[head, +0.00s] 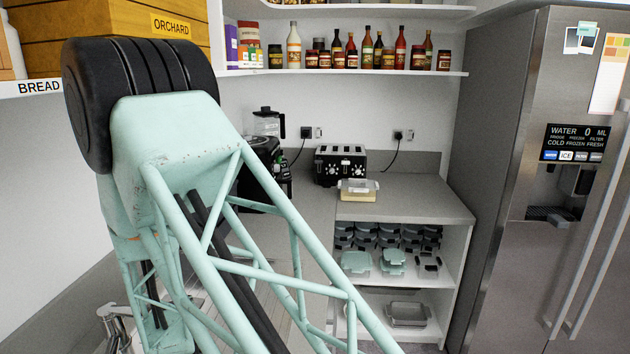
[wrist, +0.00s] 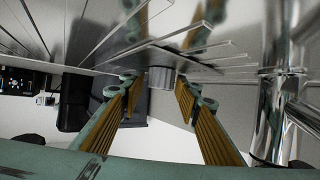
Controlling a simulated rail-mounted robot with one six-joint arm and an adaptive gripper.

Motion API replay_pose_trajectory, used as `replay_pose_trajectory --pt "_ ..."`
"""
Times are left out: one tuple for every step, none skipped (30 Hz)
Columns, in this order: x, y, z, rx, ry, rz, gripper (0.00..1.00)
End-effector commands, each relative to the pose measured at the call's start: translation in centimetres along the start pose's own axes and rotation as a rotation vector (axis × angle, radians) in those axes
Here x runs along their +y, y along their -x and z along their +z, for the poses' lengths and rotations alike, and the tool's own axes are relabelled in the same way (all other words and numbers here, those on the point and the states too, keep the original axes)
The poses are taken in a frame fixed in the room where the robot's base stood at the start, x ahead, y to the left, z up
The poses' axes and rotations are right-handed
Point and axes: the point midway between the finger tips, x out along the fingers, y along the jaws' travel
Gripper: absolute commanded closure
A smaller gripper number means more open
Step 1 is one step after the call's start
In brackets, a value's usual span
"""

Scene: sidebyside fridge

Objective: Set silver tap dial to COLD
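A short silver cylinder (wrist: 161,78), which looks like the tap dial, shows at the middle of the wrist view beside the grooved metal surface. No COLD marking or pointer can be read on it. My gripper (wrist: 162,88) is open, its two ribbed yellow-brown finger pads on either side of the dial in the picture. A gap shows on each side, and I cannot tell how far beyond the fingertips the dial lies. A chrome tap (wrist: 272,85) stands at the right of the wrist view. In the head view chrome tap parts (head: 115,322) show at lower left; my arm hides the gripper and dial.
The grooved drainer (wrist: 150,30) spreads across the top of the wrist view. The chrome tap pipe is close to the right finger. In the head view a toaster (head: 341,165) and a butter-coloured tub (head: 357,190) stand on the counter, with a steel fridge (head: 500,220) at right.

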Motion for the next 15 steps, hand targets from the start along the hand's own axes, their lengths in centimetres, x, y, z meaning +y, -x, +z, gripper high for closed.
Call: replay_pose_trajectory --pt "-0.04 0.01 0.01 0.0 0.0 0.0 0.65" --pt "-0.04 0.0 0.02 0.0 0.0 0.0 0.62" --pt "-0.04 0.0 0.02 0.0 0.0 0.0 0.61" --pt "-0.03 0.0 0.02 0.0 0.0 0.0 0.61" --pt "-0.02 0.0 0.01 0.0 0.0 0.0 0.61" --pt "-0.02 0.0 0.01 0.0 0.0 0.0 0.61" --pt "-0.02 -0.01 0.01 0.0 0.0 0.0 0.61" --pt "-0.02 -0.01 0.01 0.0 0.0 0.0 0.61" --pt "-0.02 -0.01 0.01 0.0 0.0 0.0 0.61" --pt "-0.02 0.0 0.01 0.0 0.0 0.0 0.61" --pt "-0.02 0.01 0.01 0.0 0.0 0.0 0.61" --pt "-0.02 0.05 0.01 0.0 0.0 0.0 0.61" --pt "-0.02 0.1 0.01 0.0 0.0 0.0 0.61" --pt "-0.03 0.17 0.01 0.0 0.0 0.0 0.61" --pt "-0.03 0.29 0.01 0.0 0.0 0.0 0.61"
